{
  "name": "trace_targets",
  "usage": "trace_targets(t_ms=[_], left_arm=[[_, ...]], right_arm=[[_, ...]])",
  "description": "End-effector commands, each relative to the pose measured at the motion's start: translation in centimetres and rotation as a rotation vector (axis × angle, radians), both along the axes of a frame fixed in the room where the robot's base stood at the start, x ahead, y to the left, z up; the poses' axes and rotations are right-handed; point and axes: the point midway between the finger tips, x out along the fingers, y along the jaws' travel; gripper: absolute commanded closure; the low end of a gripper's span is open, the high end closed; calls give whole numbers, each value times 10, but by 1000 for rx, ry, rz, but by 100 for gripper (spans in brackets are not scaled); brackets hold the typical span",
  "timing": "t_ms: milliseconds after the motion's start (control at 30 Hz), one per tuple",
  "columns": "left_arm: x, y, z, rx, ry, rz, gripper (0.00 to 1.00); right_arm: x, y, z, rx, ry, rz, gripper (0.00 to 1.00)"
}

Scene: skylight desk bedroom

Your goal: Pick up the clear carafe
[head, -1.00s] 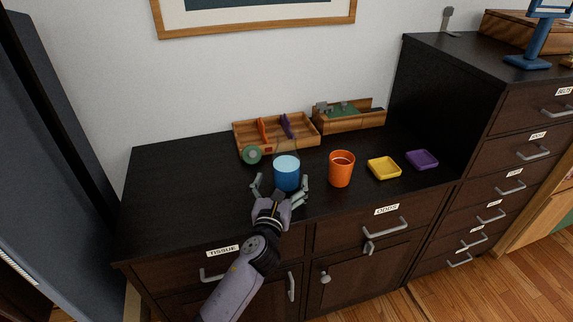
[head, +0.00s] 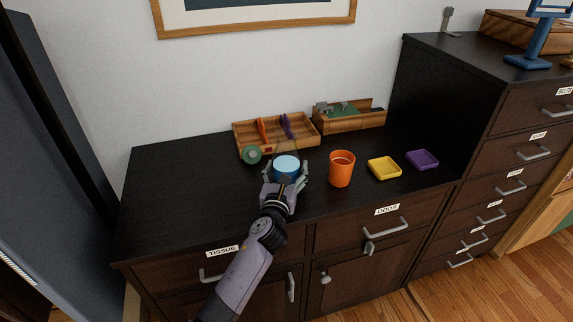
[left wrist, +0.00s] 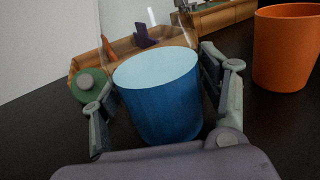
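The clear carafe (head: 287,168) stands upright on the dark cabinet top, with blue liquid in its lower part. Its clear neck is faint against the background. In the left wrist view the carafe (left wrist: 160,95) fills the middle, between the fingers. My left gripper (head: 286,174) is around the carafe from the front, one finger on each side; it also shows in the left wrist view (left wrist: 162,85). The fingers look open, with narrow gaps beside the blue liquid; contact with the clear wall is hard to tell. My right gripper is not in view.
An orange cup (head: 341,169) stands close to the right of the carafe. Yellow (head: 384,168) and purple (head: 422,160) dishes lie farther right. A wooden tray (head: 308,141) and green tape roll (head: 251,155) are behind. The cabinet top at left (head: 180,200) is clear.

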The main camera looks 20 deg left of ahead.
Motion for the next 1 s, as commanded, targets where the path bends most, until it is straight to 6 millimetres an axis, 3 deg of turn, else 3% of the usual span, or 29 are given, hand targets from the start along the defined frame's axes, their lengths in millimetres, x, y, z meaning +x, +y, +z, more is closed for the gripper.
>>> trace_targets(t_ms=[733,1000], left_arm=[[0,0,0,1,0,0,84],[0,0,3,0,-4,-1,85]], right_arm=[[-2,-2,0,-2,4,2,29],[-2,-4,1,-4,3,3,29]])
